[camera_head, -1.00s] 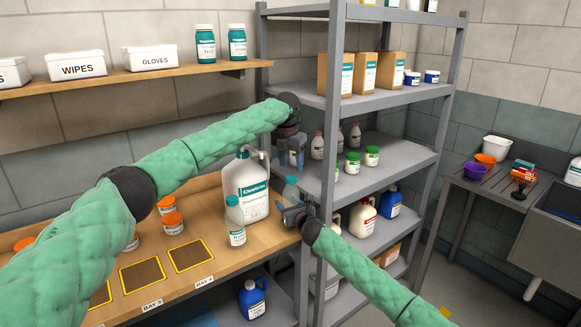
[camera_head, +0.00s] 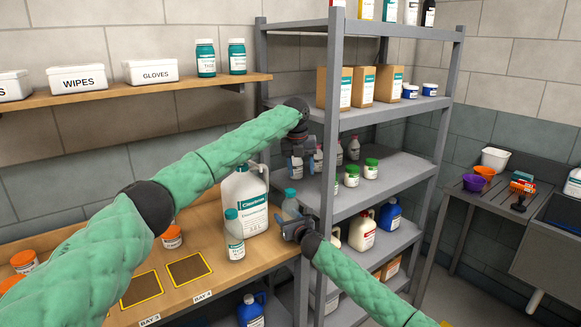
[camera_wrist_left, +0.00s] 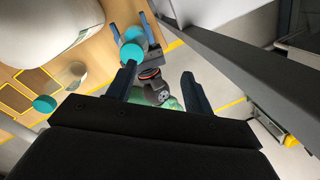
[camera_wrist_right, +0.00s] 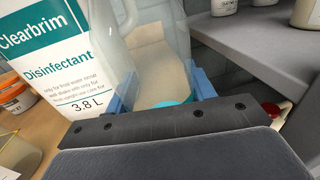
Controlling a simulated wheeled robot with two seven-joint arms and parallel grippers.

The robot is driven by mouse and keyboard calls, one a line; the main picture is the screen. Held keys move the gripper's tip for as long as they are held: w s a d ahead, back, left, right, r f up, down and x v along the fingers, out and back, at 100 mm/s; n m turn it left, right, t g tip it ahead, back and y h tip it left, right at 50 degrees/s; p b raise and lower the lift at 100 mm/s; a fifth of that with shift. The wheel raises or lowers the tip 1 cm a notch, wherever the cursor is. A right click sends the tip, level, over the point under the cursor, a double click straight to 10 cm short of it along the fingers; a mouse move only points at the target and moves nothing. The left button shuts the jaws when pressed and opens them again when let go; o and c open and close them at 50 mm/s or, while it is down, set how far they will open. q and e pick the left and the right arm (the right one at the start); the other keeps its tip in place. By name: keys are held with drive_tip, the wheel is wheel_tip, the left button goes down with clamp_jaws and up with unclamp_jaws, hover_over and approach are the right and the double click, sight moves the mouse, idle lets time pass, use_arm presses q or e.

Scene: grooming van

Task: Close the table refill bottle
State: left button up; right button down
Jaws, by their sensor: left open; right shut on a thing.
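A clear refill bottle (camera_head: 291,206) with a teal top stands upright at the table's right edge. My right gripper (camera_head: 284,229) is shut on its body. In the right wrist view the see-through bottle (camera_wrist_right: 160,50) fills the jaws. My left gripper (camera_head: 306,168) is open and empty, above and slightly right of the bottle. In the left wrist view a teal cap (camera_wrist_left: 131,54) shows beyond the left finger, outside the jaws, with a lighter teal round piece beside it. I cannot tell whether the top is fully seated.
A large Clearbrim jug (camera_head: 246,205) stands left of the bottle. A second teal-capped bottle (camera_head: 234,238) stands in front of the jug. The grey shelf rack (camera_head: 345,205) stands close on the right, near both grippers. Marked bays on the table (camera_head: 215,255) are empty.

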use_arm(q)
drive_tip(key=n, duration=0.8)
drive_tip(key=a+n, duration=0.1)
drive_tip(key=n, duration=0.8)
drive_tip(key=a+n, duration=0.1)
drive_tip(key=n, duration=0.8)
drive_tip(key=shift+w+r+g+y, duration=0.2)
drive_tip(key=shift+r+g+y, duration=0.1)
drive_tip(key=shift+r, duration=0.1)
drive_tip(key=n, duration=0.7)
drive_tip(key=shift+a, duration=0.35)
drive_tip(key=n, duration=0.5)
drive_tip(key=shift+a+n, duration=0.2)
drive_tip(key=shift+n, duration=0.2)
drive_tip(key=n, duration=0.6)
drive_tip(key=shift+s+a+n+y, duration=0.15)
drive_tip(key=shift+n+y, duration=0.15)
drive_tip(key=shift+n, duration=0.1)
drive_tip(key=n, duration=0.7)
drive_tip(key=shift+f, duration=0.1)
